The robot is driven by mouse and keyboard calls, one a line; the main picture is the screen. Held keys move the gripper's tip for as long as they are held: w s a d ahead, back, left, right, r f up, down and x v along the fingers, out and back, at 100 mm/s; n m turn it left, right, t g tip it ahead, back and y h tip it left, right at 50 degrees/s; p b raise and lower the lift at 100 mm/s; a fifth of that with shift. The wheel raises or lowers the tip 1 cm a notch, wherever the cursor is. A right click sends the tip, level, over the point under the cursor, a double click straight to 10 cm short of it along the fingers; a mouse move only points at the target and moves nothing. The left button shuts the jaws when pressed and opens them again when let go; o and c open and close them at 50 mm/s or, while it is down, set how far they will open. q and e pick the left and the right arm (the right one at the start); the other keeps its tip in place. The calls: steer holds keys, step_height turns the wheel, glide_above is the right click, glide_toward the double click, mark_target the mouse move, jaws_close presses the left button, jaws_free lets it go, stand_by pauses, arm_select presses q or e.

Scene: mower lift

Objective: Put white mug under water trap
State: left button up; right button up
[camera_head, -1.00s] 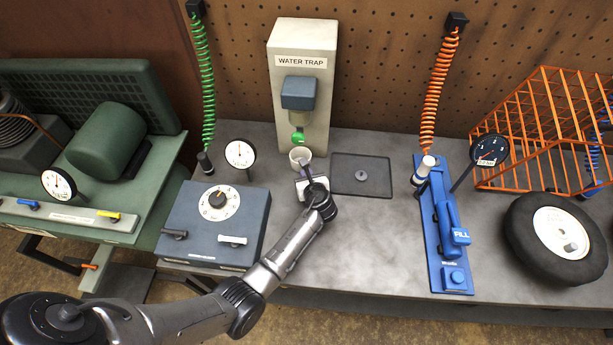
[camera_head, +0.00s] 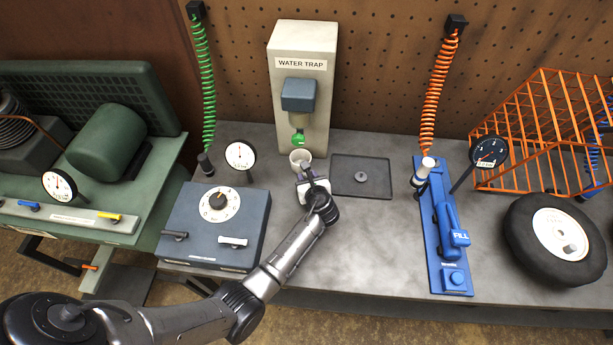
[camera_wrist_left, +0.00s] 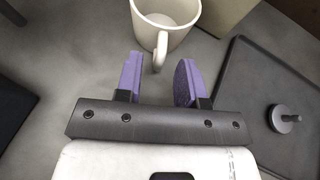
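The white mug (camera_head: 301,160) stands upright on the grey bench in front of the water trap (camera_head: 303,80), just below its green drain knob (camera_head: 298,139). In the left wrist view, the mug (camera_wrist_left: 178,35) looks empty, and its handle points toward my left gripper (camera_wrist_left: 161,72). The two purple fingers are spread apart, one on each side of the handle's end, with gaps visible and nothing gripped. In the head view, the left gripper (camera_head: 307,174) is just in front of the mug. My right gripper is not in view.
A dark square tray (camera_head: 375,186) with a small knob lies right of the mug. A blue-grey box with a dial (camera_head: 190,248) stands to the left. A blue fill station (camera_head: 438,250), a tyre (camera_head: 525,240) and an orange cage (camera_head: 505,150) are further right.

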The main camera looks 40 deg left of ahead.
arm_select(q)
steer(key=p+v, duration=0.1)
steer(key=v, duration=0.8)
steer(key=shift+p, duration=0.35)
steer(key=shift+v, duration=0.85)
steer(key=shift+s, duration=0.1)
